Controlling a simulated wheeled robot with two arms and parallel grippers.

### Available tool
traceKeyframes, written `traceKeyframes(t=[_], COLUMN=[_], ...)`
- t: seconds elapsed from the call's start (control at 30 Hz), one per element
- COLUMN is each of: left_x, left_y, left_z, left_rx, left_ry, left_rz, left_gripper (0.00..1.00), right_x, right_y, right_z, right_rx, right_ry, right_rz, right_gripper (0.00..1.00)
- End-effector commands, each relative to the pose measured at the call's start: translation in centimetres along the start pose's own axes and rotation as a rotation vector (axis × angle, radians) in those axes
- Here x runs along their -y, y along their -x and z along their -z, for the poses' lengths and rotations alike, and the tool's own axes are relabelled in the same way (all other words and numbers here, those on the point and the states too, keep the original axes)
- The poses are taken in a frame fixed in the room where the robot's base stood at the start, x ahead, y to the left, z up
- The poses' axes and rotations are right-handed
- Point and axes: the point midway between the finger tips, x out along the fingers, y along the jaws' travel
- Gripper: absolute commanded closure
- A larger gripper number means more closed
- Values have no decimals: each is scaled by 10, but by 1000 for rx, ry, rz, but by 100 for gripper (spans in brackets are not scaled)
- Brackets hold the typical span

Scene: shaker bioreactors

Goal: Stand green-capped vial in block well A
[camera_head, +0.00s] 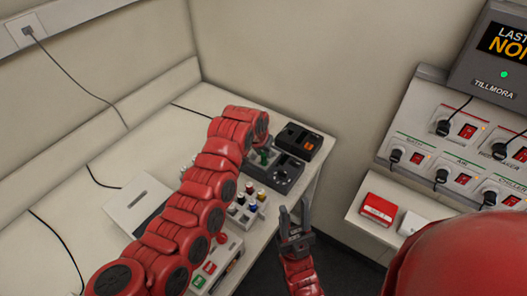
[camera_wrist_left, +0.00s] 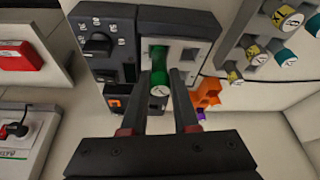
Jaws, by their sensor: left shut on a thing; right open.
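The green-capped vial (camera_wrist_left: 160,90) is between the fingers of my left gripper (camera_wrist_left: 164,78) in the left wrist view, its cap end toward the camera. It also shows as a green spot in the head view (camera_head: 263,155). My left gripper (camera_head: 260,149) is shut on it, over the grey block (camera_wrist_left: 202,26) of the dark dial unit (camera_head: 285,173). The vial overlaps a light well area of the block; I cannot tell whether its lower end is inside a well. No well letter is legible. My right gripper (camera_head: 296,227) is open and empty, off the bench's right edge.
A rack (camera_head: 240,214) of vials with differently coloured caps stands nearer on the bench. A black box with an orange part (camera_head: 300,140) stands behind the dial unit. A switch panel (camera_head: 452,130) is at right. An orange object (camera_wrist_left: 207,92) lies near my left fingers.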

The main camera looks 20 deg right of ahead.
Motion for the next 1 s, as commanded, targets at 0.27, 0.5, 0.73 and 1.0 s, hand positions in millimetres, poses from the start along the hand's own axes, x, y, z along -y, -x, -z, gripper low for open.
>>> traceKeyframes(t=[0.27, 0.5, 0.73, 1.0], left_x=[0, 0, 0, 0], left_y=[0, -1, -7, -14], left_z=[0, 0, -3, -6], left_rx=[0, 0, 0, 0], left_ry=[0, 0, 0, 0], left_rz=[0, 0, 0, 0], left_gripper=[100, 100, 100, 100], right_x=[0, 0, 0, 0], right_y=[0, 1, 5, 10], right_z=[0, 0, -1, -2], right_rx=[0, 0, 0, 0], right_ry=[0, 0, 0, 0], right_rz=[0, 0, 0, 0], right_gripper=[58, 58, 58, 58])
